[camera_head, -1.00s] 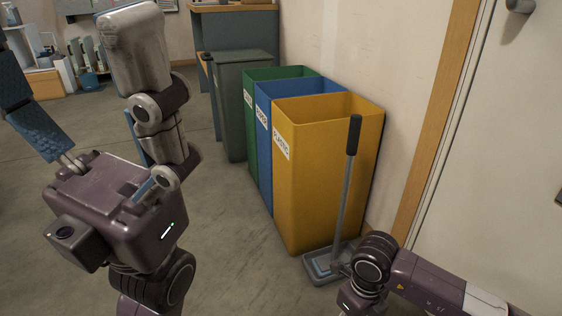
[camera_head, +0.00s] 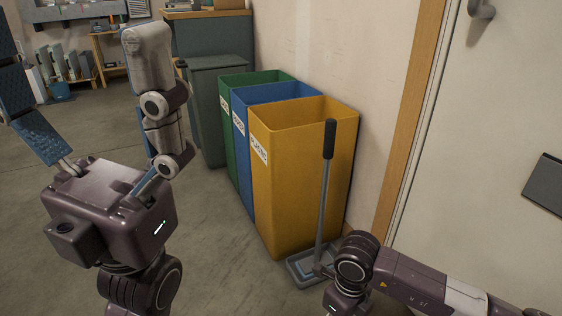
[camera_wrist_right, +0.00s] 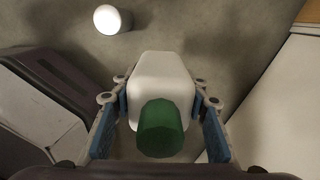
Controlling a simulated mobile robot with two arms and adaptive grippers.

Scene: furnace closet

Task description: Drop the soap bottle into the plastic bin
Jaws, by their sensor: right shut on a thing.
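The soap bottle (camera_wrist_right: 162,80) is white with a green cap (camera_wrist_right: 160,128). It shows in the right wrist view, where my right gripper (camera_wrist_right: 162,100) is shut on it with a blue pad on each side. The right gripper and bottle are outside the head view. The plastic bin is the yellow, open-topped bin (camera_head: 298,185) with a white PLASTIC label, standing right of centre by the wall; its inside floor is hidden. My left gripper (camera_head: 82,95) is on the left of the head view, fingers spread and empty.
Blue (camera_head: 242,120) and green (camera_head: 229,150) bins stand beside the yellow one, with a grey lidded bin (camera_head: 205,115) behind. A long-handled tool (camera_head: 322,200) stands before the yellow bin. A door (camera_head: 480,130) is at right. Open floor (camera_head: 215,260) lies left of the bins.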

